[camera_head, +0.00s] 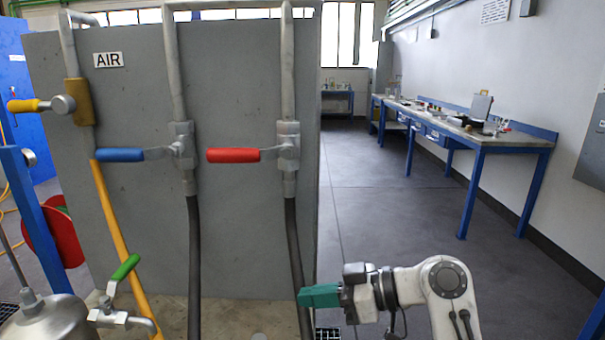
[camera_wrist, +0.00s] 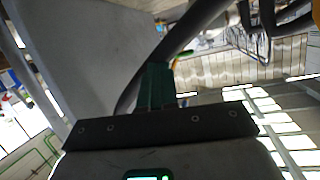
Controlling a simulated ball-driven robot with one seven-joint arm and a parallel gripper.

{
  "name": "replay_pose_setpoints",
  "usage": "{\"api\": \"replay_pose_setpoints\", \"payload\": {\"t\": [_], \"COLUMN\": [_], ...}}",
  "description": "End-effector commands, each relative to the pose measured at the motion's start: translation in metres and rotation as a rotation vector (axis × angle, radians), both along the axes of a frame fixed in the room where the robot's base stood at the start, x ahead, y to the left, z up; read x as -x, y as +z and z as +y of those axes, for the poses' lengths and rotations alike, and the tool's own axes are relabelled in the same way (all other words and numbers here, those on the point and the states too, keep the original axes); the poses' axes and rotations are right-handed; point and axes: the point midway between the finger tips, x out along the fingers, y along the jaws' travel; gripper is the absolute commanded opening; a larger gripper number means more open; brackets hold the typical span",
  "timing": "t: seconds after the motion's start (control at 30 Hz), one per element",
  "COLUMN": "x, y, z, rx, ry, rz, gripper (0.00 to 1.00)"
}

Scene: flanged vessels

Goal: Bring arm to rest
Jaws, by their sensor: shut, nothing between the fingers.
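My gripper (camera_head: 303,297) is at the lower middle of the head view, with its green fingers pointing left. The fingers are closed together with nothing between them. They show in front of the lower part of a dark hose (camera_head: 294,240); I cannot tell whether they touch it. In the wrist view the green fingers (camera_wrist: 157,72) are together, and a dark hose (camera_wrist: 180,35) passes close behind them. My arm reaches in from the lower right.
A grey panel (camera_head: 240,80) carries pipes and valves with blue (camera_head: 120,155), red (camera_head: 233,155) and yellow (camera_head: 24,105) handles. A metal vessel (camera_head: 50,322) with a green-handled valve (camera_head: 126,267) stands lower left. Open floor (camera_head: 390,200) lies right, before a blue workbench (camera_head: 480,138).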

Motion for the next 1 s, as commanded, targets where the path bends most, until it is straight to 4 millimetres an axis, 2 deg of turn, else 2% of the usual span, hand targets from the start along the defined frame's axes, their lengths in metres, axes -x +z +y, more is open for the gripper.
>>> {"api": "replay_pose_setpoints", "payload": {"t": [0.23,0.37,0.5,0.57,0.7,0.8,0.9,1.0], "x": [0.027,0.056,0.11,0.136,0.206,0.258,0.304,0.339], "y": [-0.063,-0.11,-0.164,-0.182,-0.213,-0.223,-0.225,-0.221], "z": [-0.028,-0.054,-0.094,-0.112,-0.157,-0.188,-0.215,-0.234], "rx": [0.11,0.201,0.332,0.39,0.529,0.628,0.717,0.784], "ry": [-0.138,-0.257,-0.43,-0.507,-0.695,-0.828,-0.948,-1.041], "rz": [0.155,0.281,0.45,0.519,0.672,0.766,0.837,0.883], "gripper": [0.0,0.0,0.0,0.0,0.0,0.0,0.0,0.0]}}
